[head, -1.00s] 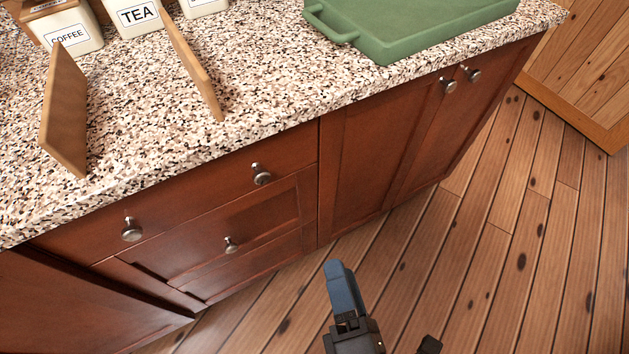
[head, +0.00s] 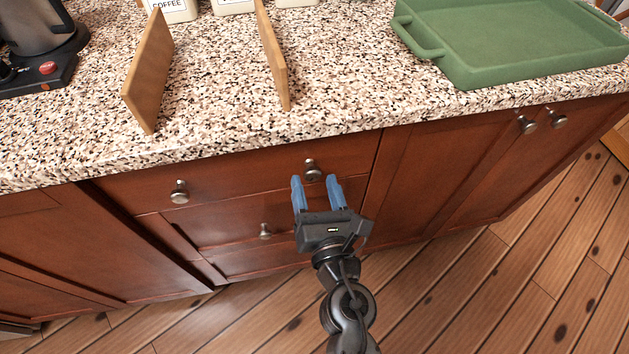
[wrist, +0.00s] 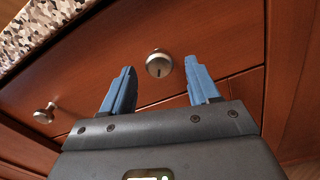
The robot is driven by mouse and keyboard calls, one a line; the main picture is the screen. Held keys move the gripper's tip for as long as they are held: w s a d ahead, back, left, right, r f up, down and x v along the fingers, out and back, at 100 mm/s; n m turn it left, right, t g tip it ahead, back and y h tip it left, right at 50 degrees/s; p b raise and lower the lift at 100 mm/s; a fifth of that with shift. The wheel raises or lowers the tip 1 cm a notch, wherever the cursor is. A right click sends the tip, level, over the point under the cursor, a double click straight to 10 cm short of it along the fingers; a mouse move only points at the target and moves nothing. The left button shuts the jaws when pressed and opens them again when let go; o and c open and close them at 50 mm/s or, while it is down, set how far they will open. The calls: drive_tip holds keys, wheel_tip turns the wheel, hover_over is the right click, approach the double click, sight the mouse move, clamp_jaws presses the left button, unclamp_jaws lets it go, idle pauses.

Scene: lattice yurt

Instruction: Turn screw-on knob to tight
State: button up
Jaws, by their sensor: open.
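A round metal knob (head: 313,169) sits on the upper drawer front, on its right side. In the wrist view this knob (wrist: 159,64) shows a dark mark on its face and lies ahead of the gap between my fingers. My gripper (head: 318,182) is open and empty, its two blue fingers pointing at the drawer just below the knob. In the wrist view my gripper (wrist: 161,88) has one finger on each side, lower than the knob. The fingers appear apart from the knob. I cannot tell how tight it is.
Another knob (head: 179,192) is on the same drawer at left, and one (head: 265,231) is on the drawer below. The speckled countertop (head: 215,125) overhangs above, carrying wooden dividers (head: 272,62) and a green tray (head: 520,45). Wooden floor (head: 480,290) lies open at right.

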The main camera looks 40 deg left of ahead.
drive_tip(key=shift+w+a, duration=0.45)
drive_tip(key=shift+a, duration=0.05)
drive_tip(key=shift+c, duration=0.2)
drive_tip(key=c, duration=1)
